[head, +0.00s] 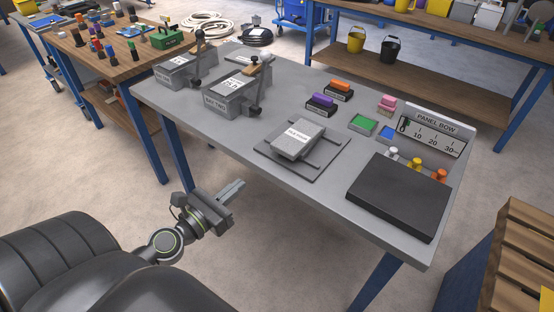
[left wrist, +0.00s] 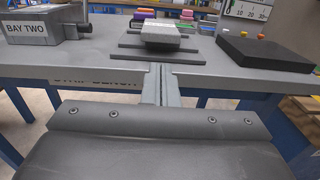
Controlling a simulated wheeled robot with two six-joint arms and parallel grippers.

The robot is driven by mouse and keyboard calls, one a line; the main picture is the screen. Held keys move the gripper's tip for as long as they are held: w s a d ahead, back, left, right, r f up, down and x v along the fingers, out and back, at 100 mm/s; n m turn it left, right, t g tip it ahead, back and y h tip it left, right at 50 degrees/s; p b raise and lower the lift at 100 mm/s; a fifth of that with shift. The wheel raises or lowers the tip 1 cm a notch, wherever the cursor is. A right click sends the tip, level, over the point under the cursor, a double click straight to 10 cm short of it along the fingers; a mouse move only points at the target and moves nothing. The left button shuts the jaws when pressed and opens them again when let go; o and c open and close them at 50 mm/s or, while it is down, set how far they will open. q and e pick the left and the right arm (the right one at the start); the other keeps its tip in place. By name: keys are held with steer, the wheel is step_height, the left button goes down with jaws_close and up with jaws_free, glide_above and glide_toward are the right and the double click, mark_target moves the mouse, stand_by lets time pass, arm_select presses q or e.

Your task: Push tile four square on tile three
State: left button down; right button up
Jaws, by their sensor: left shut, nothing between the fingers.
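A stack of light grey tiles with a white label on top (head: 299,136) sits on a dark base plate (head: 330,163) with low rails, near the middle of the grey bench. The individual tiles are hard to tell apart, and the label is too small to read. The stack also shows in the left wrist view (left wrist: 172,36), beyond the fingers. My left gripper (head: 238,187) is shut and empty, in front of the bench's near edge and apart from the stack. Its closed fingers point at the bench in the left wrist view (left wrist: 159,84). My right gripper is not in view.
Grey bay fixtures with lever clamps (head: 232,92) stand at the bench's left. A black slab (head: 399,196) lies at the right, before the "PANEL BOW" gauge board (head: 433,130). Coloured blocks (head: 338,90) and a green pad (head: 363,124) lie behind. Bare bench surface lies left of the base plate.

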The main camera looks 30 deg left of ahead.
arm_select(q)
steer(key=p, duration=0.5)
glide_toward(280, 150)
steer(key=w, duration=0.5)
steer(key=shift+w+d+r, duration=0.1)
steer(key=shift+w+d, duration=0.15)
steer(key=shift+d, duration=0.1)
steer(key=shift+w, duration=0.7)
steer(key=shift+w+d+p, duration=0.1)
steer(key=shift+w+p, duration=0.05)
steer(key=shift+w, duration=0.7)
steer(key=shift+w+d+p, duration=0.15)
steer(key=shift+w, duration=0.7)
steer(key=shift+s, duration=0.1)
